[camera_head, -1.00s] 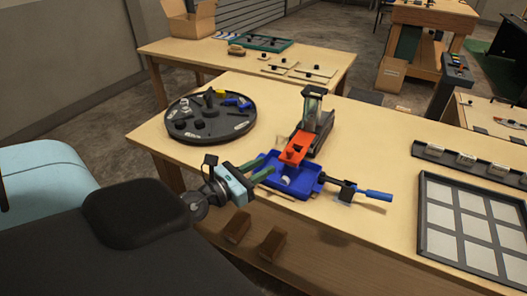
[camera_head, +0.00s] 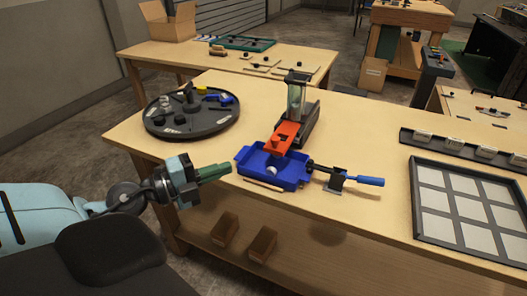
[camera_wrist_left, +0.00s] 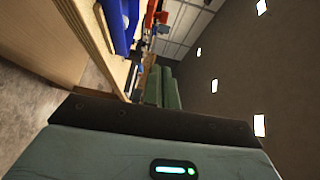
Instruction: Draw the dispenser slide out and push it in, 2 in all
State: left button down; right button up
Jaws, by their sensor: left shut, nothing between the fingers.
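The dispenser (camera_head: 297,108) stands on the table, a clear upright tube in a dark frame. Its orange-red slide (camera_head: 287,133) sticks out at the front, over a blue tray (camera_head: 262,177). A white round piece (camera_head: 272,170) lies in the tray below the slide. My left gripper (camera_head: 229,170) is shut and empty, with its green fingers pointing at the tray's left side, a little apart from it. In the left wrist view the green fingers (camera_wrist_left: 163,88) lie together, and the blue tray (camera_wrist_left: 120,25) and orange slide (camera_wrist_left: 152,15) show beyond. My right gripper is not in view.
A round dark turntable (camera_head: 192,118) with small parts stands at the left of the table. A blue-handled tool (camera_head: 368,181) sits on a stand right of the tray. A framed grid panel (camera_head: 416,208) lies at the right. Bare table separates the turntable and tray.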

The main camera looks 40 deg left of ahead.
aim_at(264, 148)
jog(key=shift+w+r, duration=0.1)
